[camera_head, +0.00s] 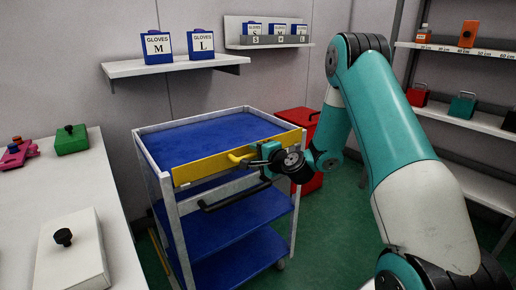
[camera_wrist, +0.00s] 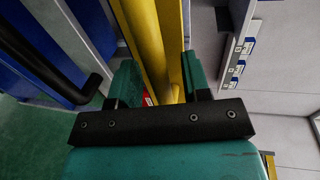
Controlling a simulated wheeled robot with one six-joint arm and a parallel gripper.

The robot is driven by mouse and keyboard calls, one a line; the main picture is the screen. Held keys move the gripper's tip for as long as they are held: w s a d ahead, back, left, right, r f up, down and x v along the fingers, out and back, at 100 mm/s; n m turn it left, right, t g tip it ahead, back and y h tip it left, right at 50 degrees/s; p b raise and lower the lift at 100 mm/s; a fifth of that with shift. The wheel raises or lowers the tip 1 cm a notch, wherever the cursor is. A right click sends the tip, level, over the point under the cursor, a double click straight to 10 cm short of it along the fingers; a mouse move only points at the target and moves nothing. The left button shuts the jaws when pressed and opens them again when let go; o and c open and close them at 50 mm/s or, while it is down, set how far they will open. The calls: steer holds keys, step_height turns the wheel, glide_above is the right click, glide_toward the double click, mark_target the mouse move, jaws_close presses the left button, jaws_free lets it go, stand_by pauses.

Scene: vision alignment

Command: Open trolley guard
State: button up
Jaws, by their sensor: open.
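The trolley (camera_head: 176,222) has a white frame and blue shelves and stands in the middle of the head view. Its yellow guard (camera_head: 200,169) runs along the top front edge, with a yellow handle (camera_head: 238,158) sticking out near the middle. The yellow guard (camera_wrist: 146,35) and its handle (camera_wrist: 172,50) also fill the middle of the wrist view. My gripper (camera_head: 262,152) is at the handle's right end. In the wrist view my gripper (camera_wrist: 160,82) is open, with the yellow handle between its fingers. Contact with the fingers is unclear.
A black bar handle (camera_head: 235,196) sits below the guard on the trolley front. A white table (camera_head: 85,180) stands at left with a white box (camera_head: 75,262). Glove boxes stand on wall shelves. A red container (camera_head: 300,118) is behind the trolley. Green floor is free at right.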

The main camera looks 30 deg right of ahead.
jaws_close()
steer(key=shift+f, duration=0.15)
steer(key=shift+f+b, duration=0.1)
steer(key=shift+b, duration=0.45)
